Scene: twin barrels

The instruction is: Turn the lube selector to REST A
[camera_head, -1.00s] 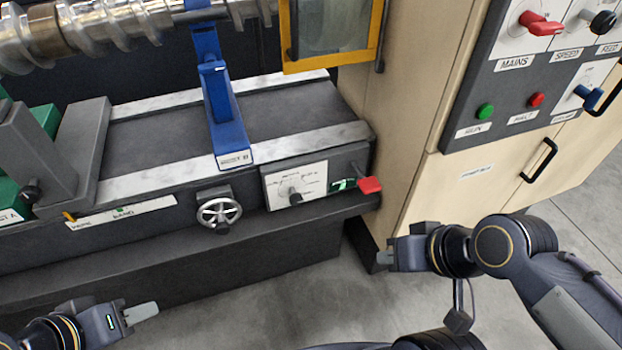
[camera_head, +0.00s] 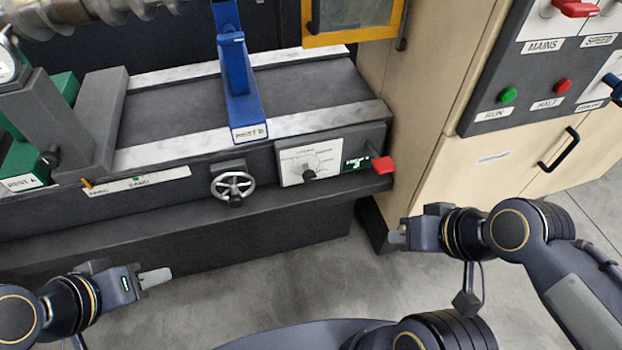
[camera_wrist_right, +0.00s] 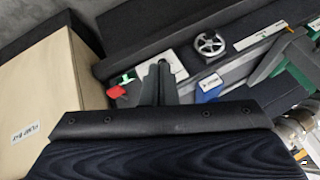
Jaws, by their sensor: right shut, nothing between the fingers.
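The selector is a white dial plate (camera_head: 325,160) with a small black knob (camera_head: 309,175) on the front of the machine bed. Its lettering is too small to read, and I cannot tell where the knob points. My right gripper (camera_head: 397,237) is shut and empty, below and right of the plate, apart from it. In the right wrist view its fingers (camera_wrist_right: 158,72) partly cover the plate (camera_wrist_right: 180,70). My left gripper (camera_head: 157,277) hangs in front of the bed at lower left, empty; its finger gap is not clear.
A handwheel (camera_head: 233,187) is left of the plate; a red lever (camera_head: 382,165) sticks out to its right. A blue rest labelled REST B (camera_head: 238,90) stands on the bed. A beige cabinet (camera_head: 440,190) stands at right. Floor in front is clear.

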